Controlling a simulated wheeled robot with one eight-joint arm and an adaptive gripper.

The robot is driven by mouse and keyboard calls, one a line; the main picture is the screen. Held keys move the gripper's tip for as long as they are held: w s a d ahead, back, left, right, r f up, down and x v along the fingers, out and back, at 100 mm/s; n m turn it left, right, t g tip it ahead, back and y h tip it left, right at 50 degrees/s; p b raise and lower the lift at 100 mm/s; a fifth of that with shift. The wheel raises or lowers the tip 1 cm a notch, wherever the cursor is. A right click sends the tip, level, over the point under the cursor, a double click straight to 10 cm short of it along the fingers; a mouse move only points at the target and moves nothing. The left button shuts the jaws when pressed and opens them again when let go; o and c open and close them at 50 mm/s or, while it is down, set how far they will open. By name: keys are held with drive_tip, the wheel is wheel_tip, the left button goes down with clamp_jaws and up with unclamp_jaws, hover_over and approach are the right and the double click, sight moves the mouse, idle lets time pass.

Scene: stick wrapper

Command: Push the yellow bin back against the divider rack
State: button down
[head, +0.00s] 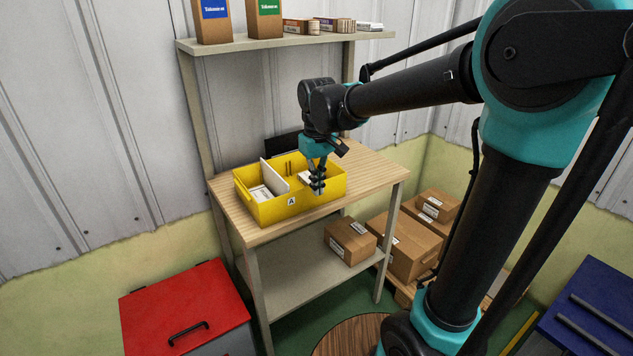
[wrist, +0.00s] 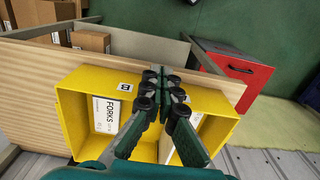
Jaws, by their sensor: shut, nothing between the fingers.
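The yellow bin (head: 272,211) sits on the wooden tabletop, with its labelled wall toward the front edge. It also shows in the wrist view (wrist: 72,118). A white divider (head: 273,176) stands inside it, with white packs on both sides; one pack (wrist: 106,114) reads FORKS. My gripper (head: 318,189) is shut and empty, pointing down at the right part of the bin's front wall. In the wrist view the closed fingertips (wrist: 166,84) overlap that wall; I cannot tell whether they touch it. A dark panel (head: 283,147) stands behind the bin, mostly hidden; I cannot tell whether it is the divider rack.
The wooden table (head: 370,172) has bare top right of the bin. A shelf (head: 270,43) with boxes hangs above the back. A red-lidded chest (head: 185,303) stands at the front left.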

sight(312, 201)
drive_tip(key=f, duration=0.2)
drive_tip(key=w+a+f, duration=0.1)
drive_tip(key=f, duration=0.1)
drive_tip(key=w+f, duration=0.1)
drive_tip(key=f, duration=0.2)
drive_tip(key=shift+w+a, duration=0.15)
drive_tip(key=shift+a, duration=0.05)
drive_tip(key=shift+w+a, duration=0.35)
drive_tip(key=shift+w, duration=0.2)
drive_tip(key=w+a, duration=0.2)
drive_tip(key=w, duration=0.1)
drive_tip(key=w+a, duration=0.1)
drive_tip(key=shift+w, duration=0.3)
drive_tip(key=shift+s+d, duration=0.1)
